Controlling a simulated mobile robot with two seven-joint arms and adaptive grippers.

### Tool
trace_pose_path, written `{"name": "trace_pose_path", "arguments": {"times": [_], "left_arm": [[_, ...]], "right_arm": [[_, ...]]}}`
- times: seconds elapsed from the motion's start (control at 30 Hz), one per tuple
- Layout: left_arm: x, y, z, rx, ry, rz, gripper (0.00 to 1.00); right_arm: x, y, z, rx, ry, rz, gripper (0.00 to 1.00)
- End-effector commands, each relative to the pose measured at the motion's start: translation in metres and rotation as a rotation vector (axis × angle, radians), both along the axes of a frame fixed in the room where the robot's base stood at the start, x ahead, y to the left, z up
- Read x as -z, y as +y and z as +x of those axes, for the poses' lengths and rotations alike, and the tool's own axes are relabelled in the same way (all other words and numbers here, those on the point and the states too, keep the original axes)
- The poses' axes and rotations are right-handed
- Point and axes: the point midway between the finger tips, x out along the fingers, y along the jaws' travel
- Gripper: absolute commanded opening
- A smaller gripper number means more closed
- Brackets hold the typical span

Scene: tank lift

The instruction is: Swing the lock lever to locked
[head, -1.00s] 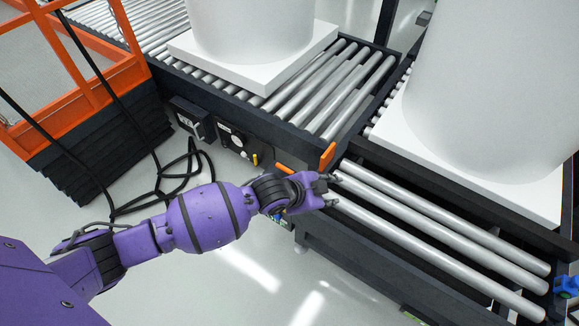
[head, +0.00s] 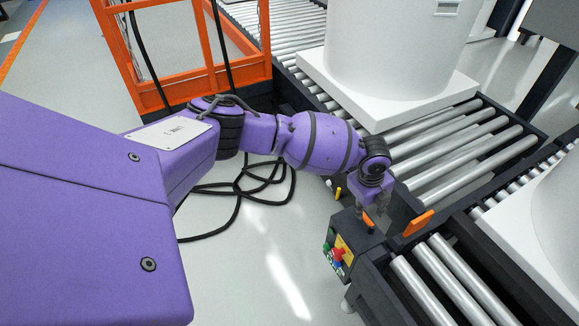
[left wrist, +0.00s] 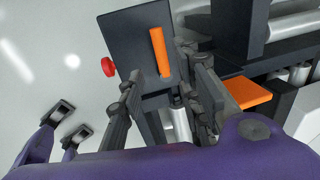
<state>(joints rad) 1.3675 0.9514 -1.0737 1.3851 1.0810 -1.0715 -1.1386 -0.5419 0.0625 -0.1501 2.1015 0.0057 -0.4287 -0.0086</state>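An orange lever (head: 368,220) lies on top of the dark box at the conveyor's corner. In the left wrist view the lever (left wrist: 160,52) is a straight orange bar on a dark plate. My left gripper (head: 376,210) points down just above it in the head view. In the left wrist view its two dark fingers (left wrist: 158,88) stand apart, with the lever seen in the gap ahead of them. I cannot tell whether either finger touches it.
A second orange tab (head: 418,223) stands close to the right of the gripper, and shows as an orange plate (left wrist: 250,92) in the wrist view. A control panel with buttons (head: 338,252) is below. White tanks stand on roller conveyors. An orange fence (head: 185,75) and loose cables (head: 240,190) lie left.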

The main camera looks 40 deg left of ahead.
Motion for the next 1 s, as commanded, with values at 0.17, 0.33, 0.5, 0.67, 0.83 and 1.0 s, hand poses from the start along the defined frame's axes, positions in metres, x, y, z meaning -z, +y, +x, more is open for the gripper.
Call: {"name": "trace_pose_path", "arguments": {"times": [0.17, 0.33, 0.5, 0.67, 0.83, 1.0], "left_arm": [[0.03, -0.003, 0.007, -0.001, -0.003, -0.001, 0.32], [0.047, -0.005, 0.012, 0.0, -0.005, -0.002, 0.32], [0.052, -0.005, 0.014, 0.0, -0.008, -0.002, 0.32], [0.051, -0.005, 0.014, 0.0, -0.008, -0.002, 0.32], [0.052, -0.005, 0.013, 0.0, -0.007, -0.001, 0.14], [0.052, -0.005, 0.013, 0.0, -0.006, -0.001, 0.0]], "right_arm": [[0.01, -0.001, -0.007, 0.006, 0.015, 0.001, 0.4], [0.013, -0.002, -0.005, 0.009, 0.012, 0.001, 0.4], [0.012, -0.002, 0.0, 0.008, 0.005, 0.002, 0.4], [0.011, -0.001, 0.004, 0.007, -0.004, 0.003, 0.4], [0.01, -0.001, 0.006, 0.007, -0.007, 0.003, 0.4], [0.01, -0.001, 0.006, 0.007, -0.007, 0.003, 0.4]]}}
